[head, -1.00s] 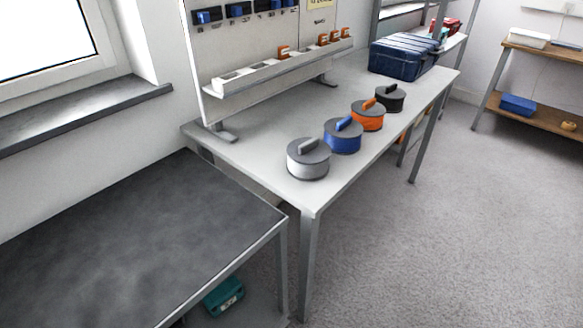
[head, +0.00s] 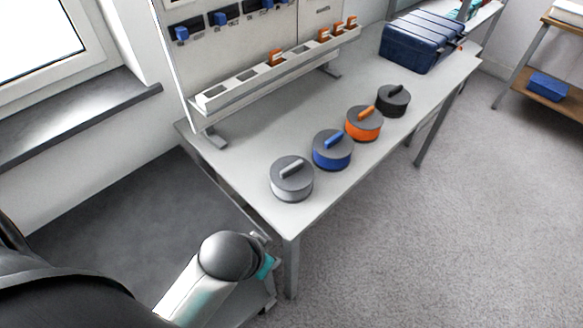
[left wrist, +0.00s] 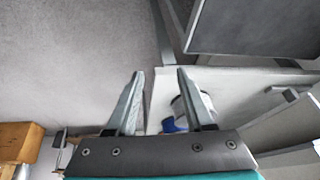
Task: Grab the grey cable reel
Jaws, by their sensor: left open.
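The grey cable reel (head: 292,180) sits on the light table (head: 240,130), nearest its front left corner, with its handle on top. In the left wrist view the grey reel (left wrist: 204,104) is partly hidden behind one finger. My left gripper (left wrist: 161,72) is open, with nothing between its fingers, and is apart from the reel. My right gripper is out of view.
A blue reel (head: 332,150), an orange reel (head: 363,124) and a black reel (head: 393,101) stand in a row behind the grey one. A rack with a white tray (head: 270,75) lines the wall side. A dark blue case (head: 420,42) stands at the far end.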

